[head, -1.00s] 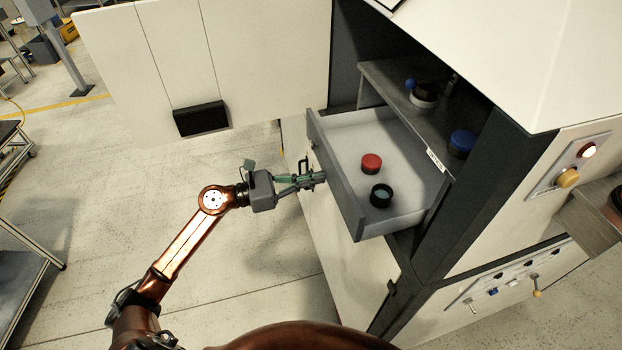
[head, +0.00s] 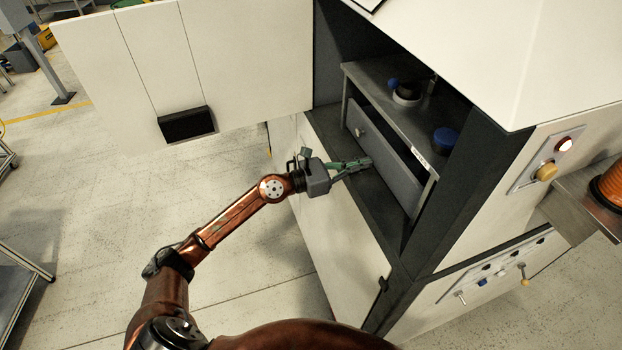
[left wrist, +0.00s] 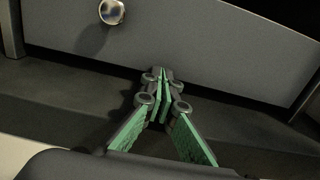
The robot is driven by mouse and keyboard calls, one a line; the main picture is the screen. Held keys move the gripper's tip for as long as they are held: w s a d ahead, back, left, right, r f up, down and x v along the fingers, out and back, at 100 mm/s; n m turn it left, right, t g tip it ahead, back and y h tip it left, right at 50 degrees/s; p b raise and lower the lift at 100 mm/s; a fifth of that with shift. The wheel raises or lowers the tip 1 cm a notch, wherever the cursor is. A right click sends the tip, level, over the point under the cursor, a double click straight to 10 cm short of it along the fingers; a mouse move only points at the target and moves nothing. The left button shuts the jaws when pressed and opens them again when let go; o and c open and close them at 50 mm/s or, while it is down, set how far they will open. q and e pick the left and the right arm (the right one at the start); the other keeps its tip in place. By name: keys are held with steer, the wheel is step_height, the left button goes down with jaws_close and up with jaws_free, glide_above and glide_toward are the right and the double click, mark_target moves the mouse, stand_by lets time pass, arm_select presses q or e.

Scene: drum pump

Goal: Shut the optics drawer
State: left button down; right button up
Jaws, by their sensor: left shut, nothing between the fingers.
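The optics drawer (head: 384,154) is a grey box front set in the cabinet under a shelf. Its front is nearly in line with the shelf edge, with a narrow dark gap along its top, and its inside is hidden. A round metal knob (left wrist: 112,11) is on its front in the left wrist view. My left gripper (head: 366,163) is shut and empty, its fingertips at or close to the drawer front, below the knob. It also shows in the left wrist view (left wrist: 161,74); whether it touches the front I cannot tell. My right gripper is not in view.
The shelf (head: 385,82) above the drawer holds a blue-capped item (head: 446,140) and a dark-and-white item (head: 407,93). A large white door (head: 240,60) stands open at left. A control panel (head: 545,163) is on the right side.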

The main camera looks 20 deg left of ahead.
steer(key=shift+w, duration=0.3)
